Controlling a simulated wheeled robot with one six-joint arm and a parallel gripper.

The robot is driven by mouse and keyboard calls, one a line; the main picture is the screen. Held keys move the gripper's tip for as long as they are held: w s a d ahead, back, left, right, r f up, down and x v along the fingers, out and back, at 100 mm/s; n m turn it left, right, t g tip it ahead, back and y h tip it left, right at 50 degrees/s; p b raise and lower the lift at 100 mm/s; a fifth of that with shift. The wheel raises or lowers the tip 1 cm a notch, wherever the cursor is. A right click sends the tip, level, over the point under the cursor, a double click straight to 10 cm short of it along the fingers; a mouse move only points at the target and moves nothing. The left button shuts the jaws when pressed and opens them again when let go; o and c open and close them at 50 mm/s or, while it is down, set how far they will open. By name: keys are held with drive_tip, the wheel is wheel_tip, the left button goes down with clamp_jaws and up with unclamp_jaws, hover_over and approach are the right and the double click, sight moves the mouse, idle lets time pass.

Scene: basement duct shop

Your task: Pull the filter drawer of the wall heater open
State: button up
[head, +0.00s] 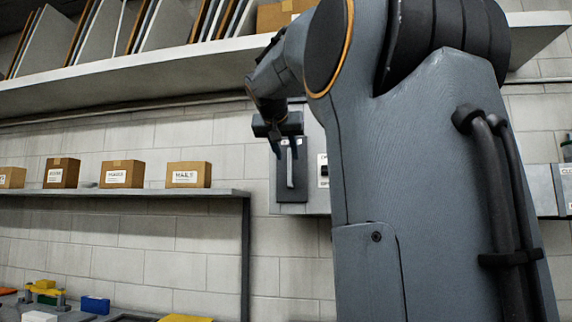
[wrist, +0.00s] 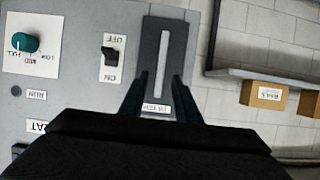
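The wall heater (head: 314,207) is a grey box on the block wall, partly hidden behind my arm; its panel (wrist: 75,72) fills the left of the wrist view, upside down. Its filter drawer has a dark front (head: 292,195) with a pale upright bar handle (head: 290,170). In the wrist view the drawer front (wrist: 178,45), the handle (wrist: 163,62) and an inverted filter label (wrist: 156,107) show. The drawer looks closed. My gripper (head: 287,150) is open at the handle's upper end. In the wrist view its fingers (wrist: 159,84) stand either side of the handle's line, with gaps. Contact cannot be told.
A switch (wrist: 111,57) and a teal knob (wrist: 26,43) sit beside the drawer on the panel. A shelf with boxes (head: 188,175) stands left of the heater. A long upper shelf (head: 150,68) runs above my gripper.

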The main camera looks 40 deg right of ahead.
sight(289, 162)
drive_tip(key=p+x, duration=0.2)
drive_tip(key=x, duration=0.4)
drive_tip(key=shift+w+d+f, duration=0.1)
drive_tip(key=shift+w+f, duration=0.05)
drive_tip(key=shift+w, duration=0.05)
